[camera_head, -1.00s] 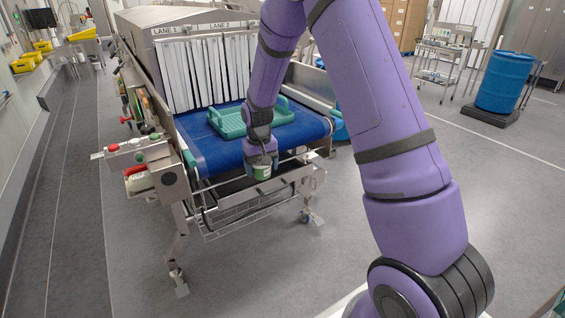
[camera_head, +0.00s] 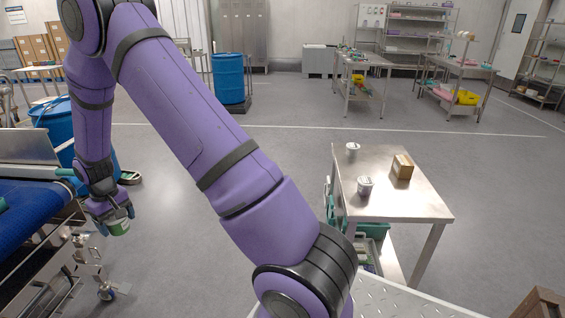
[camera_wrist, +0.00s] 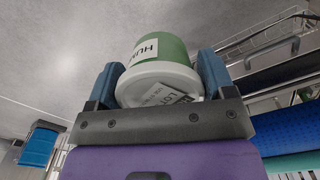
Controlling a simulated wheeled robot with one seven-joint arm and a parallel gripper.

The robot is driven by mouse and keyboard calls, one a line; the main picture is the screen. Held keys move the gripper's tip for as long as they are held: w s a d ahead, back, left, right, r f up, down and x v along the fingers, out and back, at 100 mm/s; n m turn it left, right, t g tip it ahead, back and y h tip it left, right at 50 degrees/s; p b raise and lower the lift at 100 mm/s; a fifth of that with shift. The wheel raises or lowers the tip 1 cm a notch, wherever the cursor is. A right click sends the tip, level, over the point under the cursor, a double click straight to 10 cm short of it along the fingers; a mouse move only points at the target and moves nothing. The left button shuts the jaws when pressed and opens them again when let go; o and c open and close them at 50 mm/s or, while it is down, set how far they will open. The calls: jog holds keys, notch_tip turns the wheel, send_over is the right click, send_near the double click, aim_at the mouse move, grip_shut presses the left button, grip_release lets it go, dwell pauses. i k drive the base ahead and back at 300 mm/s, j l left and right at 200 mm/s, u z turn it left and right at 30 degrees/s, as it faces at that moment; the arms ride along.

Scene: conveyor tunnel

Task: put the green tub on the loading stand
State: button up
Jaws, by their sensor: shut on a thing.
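The green tub (camera_head: 119,228) has a white lid and white labels; in the wrist view the tub (camera_wrist: 165,46) sits between both fingers. My gripper (camera_head: 114,216) is shut on it and holds it in the air, right of the conveyor's end and above the floor. A steel stand (camera_head: 385,201) with a flat top is at the right in the head view, well apart from my gripper; I take it for the loading stand. Its top holds two white tubs (camera_head: 364,187) (camera_head: 352,149) and a brown box (camera_head: 402,167).
The blue conveyor belt (camera_head: 28,220) and its frame are at the left edge. A blue barrel (camera_head: 228,79) stands at the back. Green crates (camera_head: 372,231) sit under the steel stand's top. Open floor lies between conveyor and stand. The stand's front right top is bare.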

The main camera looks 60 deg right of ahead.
aim_at(358, 172)
jog(key=z, duration=1.7)
